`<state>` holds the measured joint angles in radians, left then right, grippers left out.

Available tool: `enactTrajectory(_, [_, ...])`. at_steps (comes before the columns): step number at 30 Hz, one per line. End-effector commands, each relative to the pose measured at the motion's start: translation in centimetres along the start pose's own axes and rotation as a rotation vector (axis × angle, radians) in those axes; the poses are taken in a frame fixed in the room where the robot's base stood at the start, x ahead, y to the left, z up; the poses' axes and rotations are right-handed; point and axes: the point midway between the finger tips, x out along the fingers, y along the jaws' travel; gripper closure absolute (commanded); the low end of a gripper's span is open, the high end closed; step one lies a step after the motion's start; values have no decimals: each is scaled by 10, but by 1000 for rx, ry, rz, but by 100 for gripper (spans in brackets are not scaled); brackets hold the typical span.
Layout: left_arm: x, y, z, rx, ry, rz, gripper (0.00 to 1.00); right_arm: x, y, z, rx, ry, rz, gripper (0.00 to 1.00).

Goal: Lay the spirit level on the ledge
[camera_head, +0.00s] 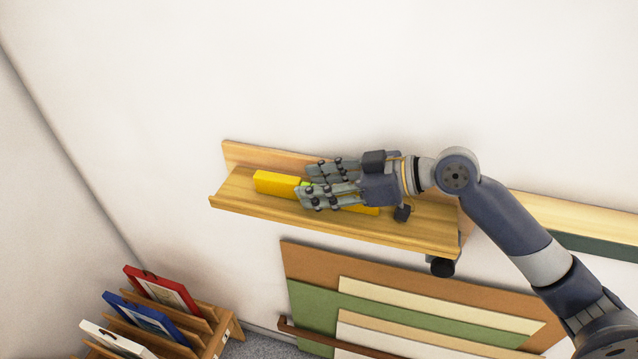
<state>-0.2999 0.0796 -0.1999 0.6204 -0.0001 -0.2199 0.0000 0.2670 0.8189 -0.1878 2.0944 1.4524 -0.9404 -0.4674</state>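The spirit level (274,183) is a long yellow bar with a small green spot, partly hidden by my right gripper. It lies lengthwise along the wooden ledge (234,193), and its right end shows below the gripper. My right gripper (312,184) reaches in from the right over the middle of the level. One finger is on the wall side of the level and one on the front side. I cannot tell whether the fingers press on it or stand slightly apart. My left gripper is not in view.
The ledge has a raised back board against the white wall (400,70). Below it lean several coloured boards (330,307). A wooden rack (215,335) with red, blue and white frames stands at the lower left. A rail (575,219) runs along the wall at right.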

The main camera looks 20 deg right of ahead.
Motion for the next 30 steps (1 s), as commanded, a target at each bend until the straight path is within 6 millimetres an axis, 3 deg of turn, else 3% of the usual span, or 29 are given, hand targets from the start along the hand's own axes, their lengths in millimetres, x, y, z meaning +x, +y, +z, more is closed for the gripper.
enactTrajectory(8, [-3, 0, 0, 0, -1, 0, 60, -5, 0, -5, -1, -2, 1, 60])
enactTrajectory(18, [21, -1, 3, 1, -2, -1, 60, -62, 0, -1, -2, -4, 2, 60])
enactTrajectory(30, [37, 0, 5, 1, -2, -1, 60, -109, 0, -3, 1, 0, 1, 60])
